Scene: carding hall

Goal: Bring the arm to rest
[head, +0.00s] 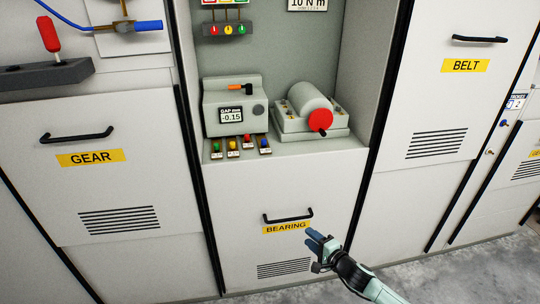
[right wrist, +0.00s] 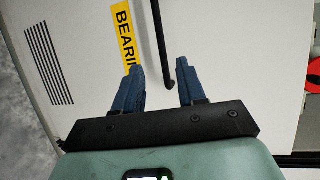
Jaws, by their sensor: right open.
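My right gripper (head: 318,240) is in front of the white lower panel marked BEARING (head: 284,228), just below and right of its black handle (head: 288,216). In the right wrist view the two blue fingers of the gripper (right wrist: 161,88) stand apart with nothing between them. The black handle (right wrist: 160,45) shows beyond the fingertips and is not gripped. The yellow BEARING label (right wrist: 124,35) is partly hidden by a finger. My left gripper is not in view.
Above the panel, a recess holds a gauge box (head: 234,108) and a grey cylinder with a red knob (head: 310,112). GEAR (head: 90,158) and BELT (head: 465,66) panels flank it, both with black handles. Grey floor (head: 450,275) shows at lower right.

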